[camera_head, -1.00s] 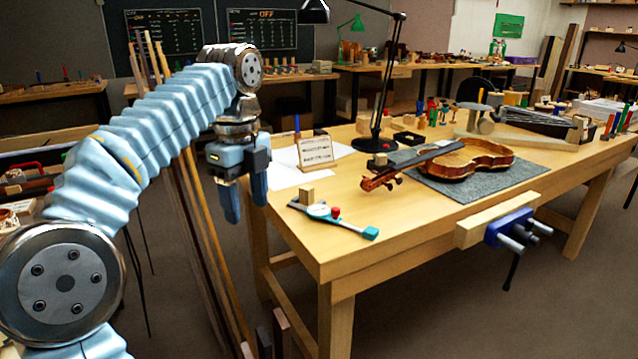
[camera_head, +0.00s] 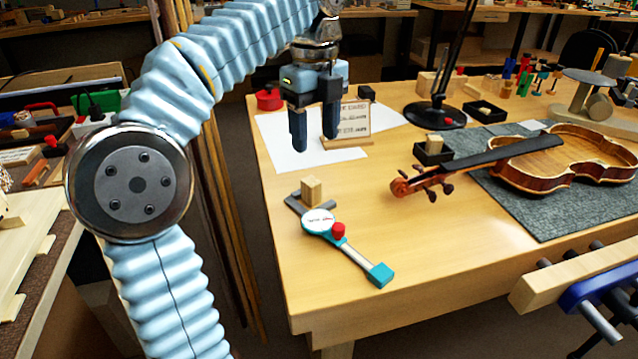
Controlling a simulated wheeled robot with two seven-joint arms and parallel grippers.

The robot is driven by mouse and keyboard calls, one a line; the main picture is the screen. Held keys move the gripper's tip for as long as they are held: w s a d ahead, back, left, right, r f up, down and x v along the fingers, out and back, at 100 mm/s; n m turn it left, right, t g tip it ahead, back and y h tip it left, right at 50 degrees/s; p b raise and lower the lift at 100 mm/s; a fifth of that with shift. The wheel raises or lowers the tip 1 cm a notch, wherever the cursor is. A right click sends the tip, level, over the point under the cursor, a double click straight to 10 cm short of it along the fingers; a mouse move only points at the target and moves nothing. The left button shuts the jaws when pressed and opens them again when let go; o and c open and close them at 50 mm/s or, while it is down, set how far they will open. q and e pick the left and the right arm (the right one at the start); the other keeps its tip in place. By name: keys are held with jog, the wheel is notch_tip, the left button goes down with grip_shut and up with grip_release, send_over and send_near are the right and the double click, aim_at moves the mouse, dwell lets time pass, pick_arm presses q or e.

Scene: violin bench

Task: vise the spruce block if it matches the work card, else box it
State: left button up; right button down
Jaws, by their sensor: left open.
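A small pale wood block (camera_head: 311,190) stands on the grey end of a teal-and-white dial gauge (camera_head: 345,248) near the bench's left edge. My left gripper (camera_head: 314,138) is open and empty, fingers pointing down, behind the block and above white paper. It partly covers the work card (camera_head: 355,118), whose writing is too small to read surely. The vise (camera_head: 590,290) with wooden jaw and blue body is at the right front edge, cut off by the frame. A small black box (camera_head: 433,152) holding a pale piece stands near the violin scroll. My right gripper is not in view.
A violin (camera_head: 565,158) lies on a grey mat (camera_head: 510,205) at right. A black lamp base (camera_head: 435,115), another black tray (camera_head: 484,111) and a red container (camera_head: 269,98) stand farther back. The bench top between gauge and violin is clear.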

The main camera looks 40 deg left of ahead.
aim_at(312, 181)
pick_arm(q)
notch_tip(312, 181, down, 6)
jog(key=shift+r, duration=0.15)
jog(key=f, duration=0.5)
jog(key=shift+s+a+f, duration=0.2)
jog(key=shift+s, duration=0.05)
jog(key=c, duration=1)
jog(key=shift+r, duration=0.1)
